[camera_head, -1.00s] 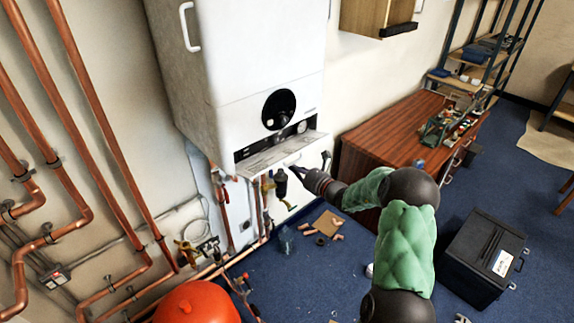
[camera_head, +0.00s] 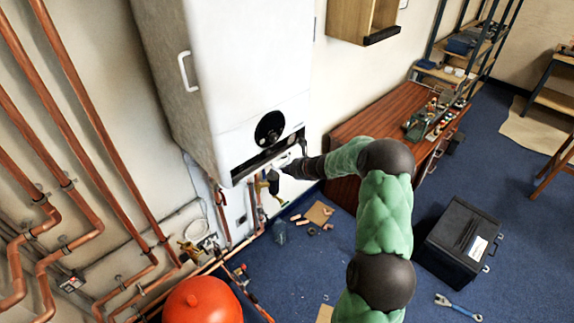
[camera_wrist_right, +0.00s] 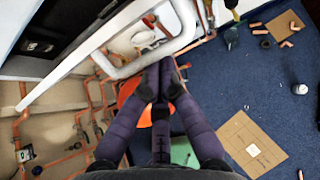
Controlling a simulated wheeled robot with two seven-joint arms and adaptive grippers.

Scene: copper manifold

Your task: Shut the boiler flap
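The white boiler (camera_head: 235,80) hangs on the wall, with a round black dial on its front. Its flap (camera_head: 284,161), along the lower front, is partly raised, with a dark gap still showing above it. In the right wrist view the flap's white edge (camera_wrist_right: 85,58) runs diagonally, with its white loop handle (camera_wrist_right: 182,30) beside it. My right gripper (camera_head: 289,166) is at the flap's front. In the wrist view its fingers (camera_wrist_right: 160,68) are together, with their tips at the handle; I see no clear grasp around it. My left gripper is out of view.
Copper pipes (camera_head: 90,140) line the wall at left, and a red vessel (camera_head: 202,302) stands below. A brown cabinet (camera_head: 345,130) stands right of the boiler. A black case (camera_head: 462,243) and a wrench (camera_head: 458,307) lie on the blue floor. Cardboard and fittings lie below the boiler.

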